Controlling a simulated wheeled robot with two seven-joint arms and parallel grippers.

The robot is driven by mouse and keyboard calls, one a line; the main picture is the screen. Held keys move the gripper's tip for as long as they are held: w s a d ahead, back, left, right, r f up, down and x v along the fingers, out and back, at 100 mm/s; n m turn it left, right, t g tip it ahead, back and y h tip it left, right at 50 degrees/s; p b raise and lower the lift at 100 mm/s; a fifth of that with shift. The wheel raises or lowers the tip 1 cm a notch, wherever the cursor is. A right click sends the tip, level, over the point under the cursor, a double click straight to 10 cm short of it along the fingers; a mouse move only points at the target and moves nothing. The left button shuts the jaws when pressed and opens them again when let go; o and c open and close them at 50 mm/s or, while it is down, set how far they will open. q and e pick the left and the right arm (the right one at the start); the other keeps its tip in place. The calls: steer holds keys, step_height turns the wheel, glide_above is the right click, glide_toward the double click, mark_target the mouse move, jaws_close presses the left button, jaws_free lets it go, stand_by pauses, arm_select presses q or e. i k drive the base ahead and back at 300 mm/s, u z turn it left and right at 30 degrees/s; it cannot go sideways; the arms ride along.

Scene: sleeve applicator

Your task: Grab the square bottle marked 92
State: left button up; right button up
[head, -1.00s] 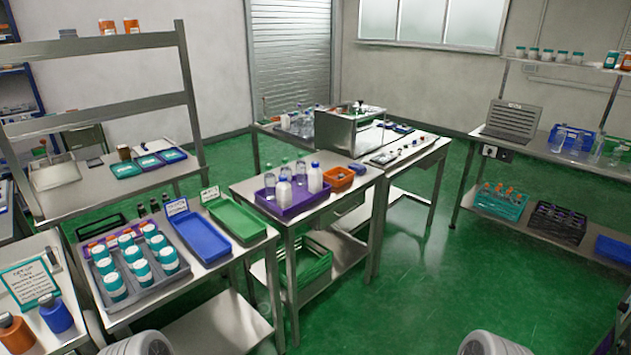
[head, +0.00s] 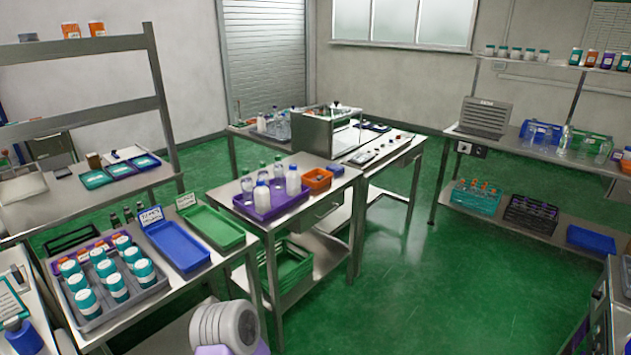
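I cannot read a 92 on any bottle, so I cannot tell which is the square one. White and clear bottles stand in a purple tray (head: 266,213) on the middle table. White-and-teal capped jars (head: 116,286) fill a grey tray (head: 104,311) at the left. Small dark bottles (head: 127,214) stand behind the blue tray (head: 178,246). A blue bottle (head: 23,339) is at the lower left. Clear bottles (head: 566,143) stand on the right bench. Neither gripper shows; only a grey rounded part, apparently of my arm, shows at the bottom.
A green tray (head: 214,228) lies beside the blue one. An orange bin (head: 318,179) sits on the middle table (head: 325,203). A metal box machine (head: 325,134) stands behind. Green floor (head: 405,290) is open between the middle table and the right bench (head: 515,208).

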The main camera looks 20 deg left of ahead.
mark_target(293, 176)
steer(key=i, duration=2.8)
steer(key=u, duration=2.4)
